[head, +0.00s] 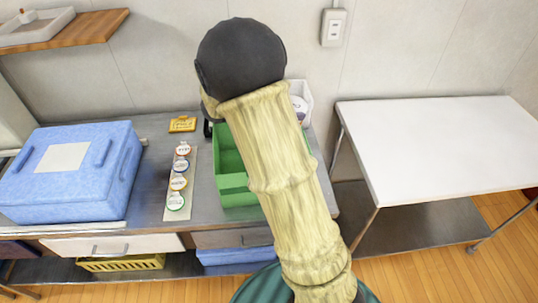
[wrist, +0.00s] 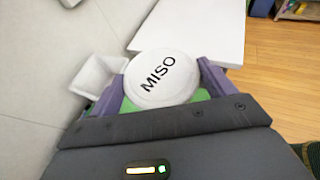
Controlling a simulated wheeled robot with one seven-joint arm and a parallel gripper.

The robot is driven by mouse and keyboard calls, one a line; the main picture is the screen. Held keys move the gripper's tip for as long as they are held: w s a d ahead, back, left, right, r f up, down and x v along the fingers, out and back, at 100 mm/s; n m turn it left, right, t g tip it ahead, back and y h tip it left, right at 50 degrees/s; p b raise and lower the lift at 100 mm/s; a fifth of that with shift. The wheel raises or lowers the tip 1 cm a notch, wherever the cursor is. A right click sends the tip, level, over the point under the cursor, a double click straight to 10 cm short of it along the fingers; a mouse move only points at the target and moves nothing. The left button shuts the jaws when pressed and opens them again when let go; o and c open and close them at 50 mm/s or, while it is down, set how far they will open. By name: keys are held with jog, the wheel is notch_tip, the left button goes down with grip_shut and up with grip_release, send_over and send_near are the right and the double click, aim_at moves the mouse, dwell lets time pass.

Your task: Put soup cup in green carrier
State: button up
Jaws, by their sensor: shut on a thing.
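In the wrist view, my gripper (wrist: 159,88) is shut on a white round soup cup (wrist: 146,92) whose lid reads "MISO". The purple fingers are on either side of the cup. A patch of the green carrier shows below the cup, at a depth I cannot tell. In the head view, the green carrier (head: 229,163) stands on the grey counter, partly hidden behind my arm. My gripper and the held cup are hidden behind my arm in the head view.
A white container (head: 303,95) stands behind the carrier; a white square bin (wrist: 92,76) shows in the wrist view. A strip with several round labelled items (head: 178,180) and a blue box (head: 75,170) are to the left. A white table (head: 440,145) at right is empty.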

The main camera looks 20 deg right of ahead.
notch_tip(320, 180, down, 5)
jog(key=shift+f, duration=0.15)
jog(key=shift+f, duration=0.1)
notch_tip(320, 180, down, 4)
jog(key=shift+r+p, duration=0.25)
jog(key=shift+p, duration=0.1)
jog(key=shift+f, duration=0.4)
jog(key=shift+f+b, duration=0.25)
jog(key=shift+b, duration=0.15)
jog(key=o, duration=1)
jog(key=shift+o, duration=0.2)
